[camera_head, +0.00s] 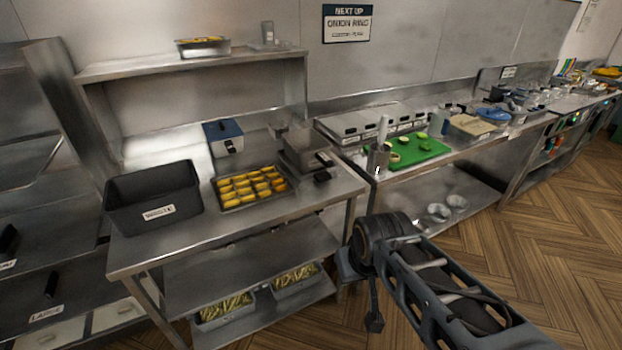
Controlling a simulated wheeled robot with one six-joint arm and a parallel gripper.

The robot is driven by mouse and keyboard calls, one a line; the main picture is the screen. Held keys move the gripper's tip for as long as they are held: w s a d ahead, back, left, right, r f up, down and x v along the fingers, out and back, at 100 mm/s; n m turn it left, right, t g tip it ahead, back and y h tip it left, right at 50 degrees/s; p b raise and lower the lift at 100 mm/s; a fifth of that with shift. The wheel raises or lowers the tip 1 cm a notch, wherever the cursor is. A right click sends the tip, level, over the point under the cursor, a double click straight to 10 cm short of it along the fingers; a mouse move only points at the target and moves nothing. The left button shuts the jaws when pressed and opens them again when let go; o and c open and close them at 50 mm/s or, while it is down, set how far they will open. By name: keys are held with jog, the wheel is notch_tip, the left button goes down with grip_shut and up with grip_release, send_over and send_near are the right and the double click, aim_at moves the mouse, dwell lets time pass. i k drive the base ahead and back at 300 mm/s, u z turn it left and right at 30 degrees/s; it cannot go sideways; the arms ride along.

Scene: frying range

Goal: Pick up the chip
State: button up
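I cannot tell for sure which piece is the chip. Golden-yellow pieces (249,187) lie in rows on a metal tray (226,208) on the near steel table. Thin pale yellow sticks, which look like cut chips, fill two containers on the table's lower shelf, a left one (224,307) and a right one (295,278). My arm comes in from the lower right, and its dark end, seemingly my gripper (374,320), points down over the floor, right of the table and apart from all these pieces. Its fingers are too small and dark to read.
A black bin marked WASTE (152,198) stands left of the tray. A green board (411,152) with cut food lies on the counter to the right. Wood floor (540,225) at right is clear.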

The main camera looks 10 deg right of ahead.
aim_at(282, 188)
jog(key=z, duration=0.2)
jog(key=i, duration=1)
jog(key=u, duration=0.75)
